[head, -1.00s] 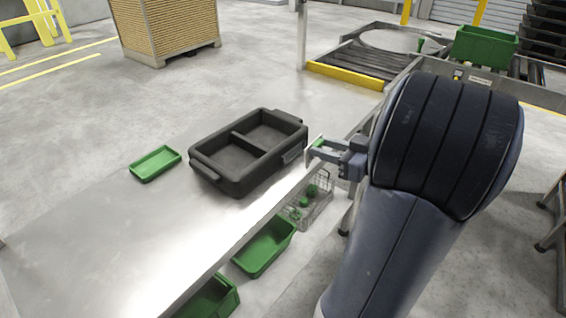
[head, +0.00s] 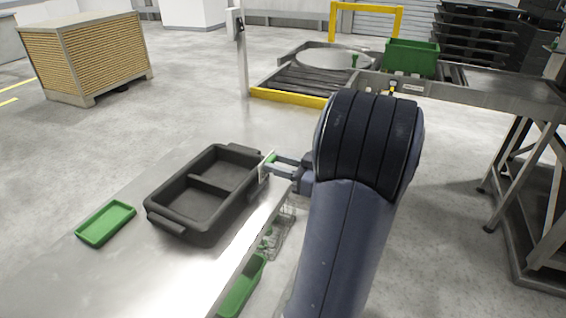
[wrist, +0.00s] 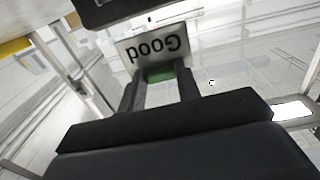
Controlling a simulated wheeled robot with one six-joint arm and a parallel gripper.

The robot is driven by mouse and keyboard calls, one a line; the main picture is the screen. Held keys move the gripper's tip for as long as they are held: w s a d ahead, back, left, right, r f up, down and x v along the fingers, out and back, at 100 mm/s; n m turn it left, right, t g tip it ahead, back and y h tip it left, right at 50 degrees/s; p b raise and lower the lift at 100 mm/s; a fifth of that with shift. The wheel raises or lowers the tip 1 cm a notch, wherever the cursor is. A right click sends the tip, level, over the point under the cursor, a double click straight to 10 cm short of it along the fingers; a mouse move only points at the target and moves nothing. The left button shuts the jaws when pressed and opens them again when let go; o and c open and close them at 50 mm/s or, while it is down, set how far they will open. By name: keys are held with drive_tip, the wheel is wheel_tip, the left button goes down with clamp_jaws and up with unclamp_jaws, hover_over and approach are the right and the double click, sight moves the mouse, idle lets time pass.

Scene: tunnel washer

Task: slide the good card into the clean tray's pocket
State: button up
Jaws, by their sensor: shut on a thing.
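A black tray (head: 160,216) with two empty compartments sits on the metal table. My gripper (head: 277,167) is at its right side, shut on the green grip (wrist: 160,73) of a white card (head: 264,170). In the wrist view the card (wrist: 157,45) reads "Good" upside down. A dark edge, seemingly the tray (wrist: 112,10), lies just beyond the card. The card looks upright and close beside the tray's right wall; I cannot tell whether it touches. The tray's pocket cannot be made out now.
A shallow green tray (head: 106,223) lies left of the black tray. Below the table's right edge are a wire basket (head: 281,236) and a green bin (head: 243,288). A conveyor with a green crate (head: 412,57) stands behind. The table's near left is clear.

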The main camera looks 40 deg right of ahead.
sight(268, 173)
drive_tip(key=shift+w+a+f+p, duration=0.3)
drive_tip(key=shift+w+f, duration=0.15)
drive_tip(key=shift+w, duration=0.35)
drive_tip(key=shift+w+a+f+p, duration=0.15)
drive_tip(key=shift+w+a+f, duration=0.25)
drive_tip(key=shift+w, duration=0.35)
drive_tip(key=shift+d+f, duration=0.1)
drive_tip(key=shift+f, duration=0.95)
drive_tip(key=shift+f+b, duration=0.3)
drive_tip(key=shift+b, duration=0.3)
drive_tip(key=shift+f+b, duration=0.2)
drive_tip(key=shift+b, duration=0.3)
drive_tip(key=shift+r, duration=0.1)
drive_tip(key=shift+f+b, duration=0.2)
drive_tip(key=shift+b, duration=0.55)
drive_tip(key=shift+r, duration=0.1)
drive_tip(key=shift+f+b, duration=0.2)
drive_tip(key=shift+b, duration=0.25)
drive_tip(key=shift+f+b, duration=0.3)
drive_tip(key=shift+b, duration=0.45)
